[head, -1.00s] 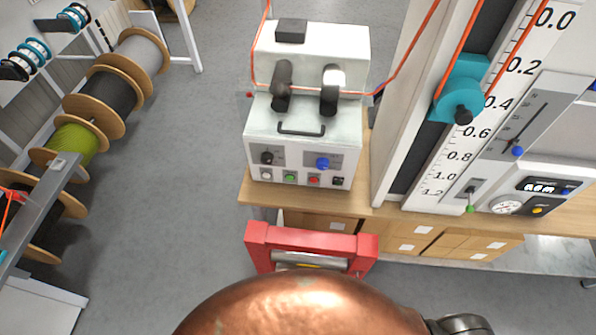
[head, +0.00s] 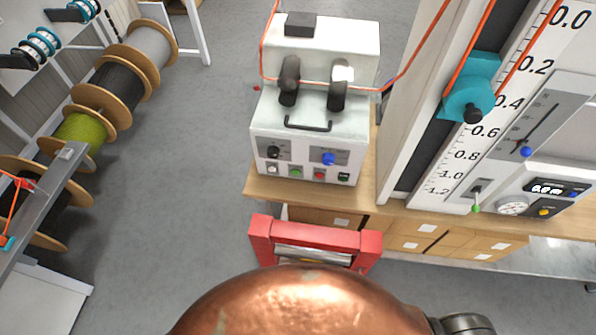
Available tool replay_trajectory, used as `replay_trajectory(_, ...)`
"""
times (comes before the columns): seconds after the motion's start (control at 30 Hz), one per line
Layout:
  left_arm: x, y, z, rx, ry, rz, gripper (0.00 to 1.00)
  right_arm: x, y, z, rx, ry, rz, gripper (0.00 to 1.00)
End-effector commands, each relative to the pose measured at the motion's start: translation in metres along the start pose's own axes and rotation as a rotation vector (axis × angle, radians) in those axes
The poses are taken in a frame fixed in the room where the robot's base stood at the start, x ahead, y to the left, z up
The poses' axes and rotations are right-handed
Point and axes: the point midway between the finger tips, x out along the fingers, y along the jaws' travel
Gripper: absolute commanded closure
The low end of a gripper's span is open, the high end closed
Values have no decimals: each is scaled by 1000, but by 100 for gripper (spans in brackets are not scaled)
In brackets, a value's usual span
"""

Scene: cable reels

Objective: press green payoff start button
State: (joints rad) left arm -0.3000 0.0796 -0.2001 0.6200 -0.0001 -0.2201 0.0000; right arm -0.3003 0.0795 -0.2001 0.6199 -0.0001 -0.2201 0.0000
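A small green button (head: 295,172) sits in the bottom row on the front panel of the white control box (head: 308,145). A white button (head: 271,169) is left of it; a red button (head: 319,175) and a dark one (head: 343,177) are right of it. A black knob (head: 274,152) and a blue knob (head: 329,159) are above the row. No label is readable, so I cannot confirm the button's name. Neither of my grippers is recognisable in view, and nothing touches the panel.
A large rounded copper-coloured surface (head: 300,305) fills the bottom middle, before a red frame (head: 316,237). The box stands on a wooden bench (head: 300,194). A measuring panel with a green-tipped lever (head: 476,207) is right. Cable reels (head: 120,85) line the left; grey floor (head: 190,150) between is clear.

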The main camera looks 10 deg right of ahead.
Motion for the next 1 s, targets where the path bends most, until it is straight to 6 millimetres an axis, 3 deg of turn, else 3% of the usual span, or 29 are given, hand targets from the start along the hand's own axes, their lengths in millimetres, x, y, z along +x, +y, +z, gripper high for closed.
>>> replay_trajectory(0.47, 0, 0, 0, 0, 0, 0, 60, 0, 0, 0, 0, 0, 0, 54)
replay_trajectory(1.0, 0, 0, 0, 0, 0, 0, 60, 0, 0, 0, 0, 0, 0, 89)
